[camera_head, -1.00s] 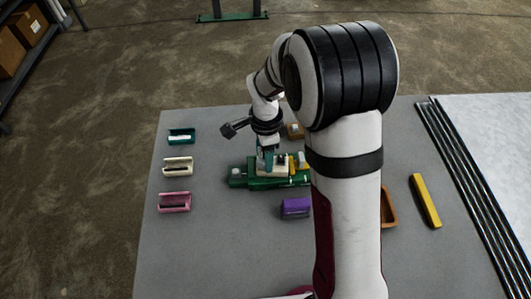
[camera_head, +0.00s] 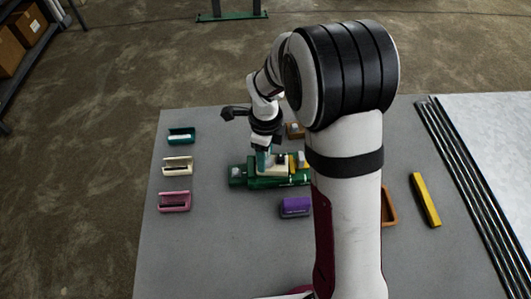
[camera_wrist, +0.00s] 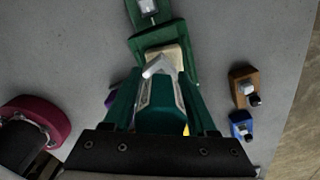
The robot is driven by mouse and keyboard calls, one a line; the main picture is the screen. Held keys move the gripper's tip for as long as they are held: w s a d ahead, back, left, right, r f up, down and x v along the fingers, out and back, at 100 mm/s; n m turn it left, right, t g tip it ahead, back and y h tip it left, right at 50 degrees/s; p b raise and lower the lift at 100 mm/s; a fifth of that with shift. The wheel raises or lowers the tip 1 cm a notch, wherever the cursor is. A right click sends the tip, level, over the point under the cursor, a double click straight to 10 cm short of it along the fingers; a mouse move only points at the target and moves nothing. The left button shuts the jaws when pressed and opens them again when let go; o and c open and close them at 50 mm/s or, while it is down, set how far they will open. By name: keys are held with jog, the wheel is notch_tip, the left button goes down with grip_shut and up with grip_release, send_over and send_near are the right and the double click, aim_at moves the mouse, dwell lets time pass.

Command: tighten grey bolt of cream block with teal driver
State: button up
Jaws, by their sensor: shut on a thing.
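My gripper (camera_head: 263,155) points down over the green fixture (camera_head: 238,183) in the head view. It is shut on the teal driver (camera_wrist: 160,118), which fills the middle of the wrist view between the fingers. The driver's pale grey tip (camera_wrist: 156,66) reaches to the cream block (camera_wrist: 173,53). The cream block also shows in the head view (camera_head: 276,170), seated in the green fixture just below my gripper. The grey bolt under the tip is hidden or cannot be told apart from it, so I cannot tell whether they touch.
Teal (camera_head: 181,135), cream (camera_head: 177,166) and pink (camera_head: 175,201) holders stand at the left. A purple holder (camera_head: 296,208) is in front of the fixture. A yellow bar (camera_head: 425,200) and dark rods (camera_head: 470,185) lie at the right. The table's left front is clear.

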jog(key=m, duration=0.8)
jog(key=shift+s+m, duration=0.15)
jog(key=shift+m, duration=0.25)
grip_shut()
jog(key=shift+n, duration=0.8)
jog(key=shift+a+r, duration=0.1)
jog(key=shift+r, duration=2.45)
